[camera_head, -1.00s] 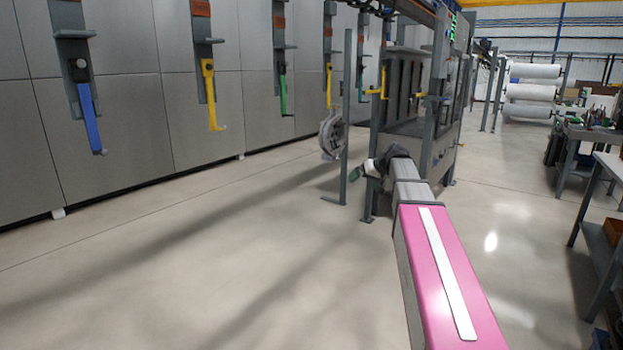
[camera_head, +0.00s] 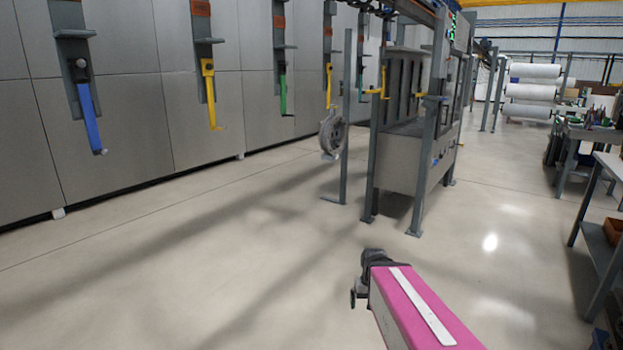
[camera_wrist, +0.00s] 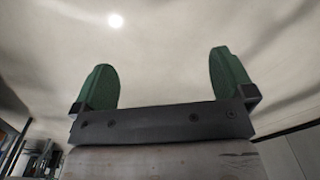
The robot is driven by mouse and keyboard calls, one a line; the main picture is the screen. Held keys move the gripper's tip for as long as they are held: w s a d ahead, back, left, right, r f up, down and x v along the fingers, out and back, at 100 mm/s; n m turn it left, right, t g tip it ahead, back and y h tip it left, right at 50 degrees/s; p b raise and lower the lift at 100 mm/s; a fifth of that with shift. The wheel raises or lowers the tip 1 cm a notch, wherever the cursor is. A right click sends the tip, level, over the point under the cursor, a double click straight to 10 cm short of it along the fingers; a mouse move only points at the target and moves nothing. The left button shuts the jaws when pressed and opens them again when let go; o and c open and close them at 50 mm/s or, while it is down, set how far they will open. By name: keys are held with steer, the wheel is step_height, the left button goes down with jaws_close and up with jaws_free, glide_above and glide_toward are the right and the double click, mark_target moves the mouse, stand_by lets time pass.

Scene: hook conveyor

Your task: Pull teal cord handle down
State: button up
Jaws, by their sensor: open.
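My gripper (camera_wrist: 163,62) shows in the wrist view with its two green fingers spread wide and nothing between them. The fingers are not clear there. A small teal strip (camera_head: 361,84) hangs at the back, behind a grey post; I cannot tell whether it is the cord handle. No cord is clear in either view.
A blue hook (camera_head: 89,118), yellow hook (camera_head: 209,95) and green hook (camera_head: 284,93) hang along the grey wall. A machine frame (camera_head: 400,160) and a post (camera_head: 345,130) stand ahead. A workbench (camera_head: 600,165) is at right. The floor at left is clear.

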steer(key=w+r+n+t+y, duration=0.1)
steer(key=w+r+t+y, duration=0.25)
steer(key=w+r, duration=1.5)
steer(key=w+d+r+n+t+y, duration=0.1)
steer(key=w+r+t+y, duration=0.1)
steer(key=w+r, duration=0.7)
steer(key=w+d+r+n+t+y, duration=0.1)
steer(key=w+r, duration=0.4)
steer(key=r, duration=0.8)
steer(key=w+d+r+n+t+y, duration=0.1)
steer(key=w+d+r+n+y, duration=0.1)
steer(key=r, duration=1.3)
steer(key=w+d+r+n+t+y, duration=0.1)
steer(key=w+r+t+y, duration=0.15)
steer(key=r, duration=1.15)
steer(key=s+d+r+n+y, duration=0.1)
steer(key=s+r+n+y, duration=0.15)
steer(key=r, duration=1.35)
steer(key=s+d+r+n+y, duration=0.15)
steer(key=s+r, duration=0.25)
steer(key=r, duration=1.2)
steer(key=x, duration=1.1)
steer(key=shift+w+d+n+h, duration=0.2)
steer(key=shift+w+n+h, duration=0.1)
steer(key=shift+n, duration=0.1)
steer(key=shift+f, duration=0.1)
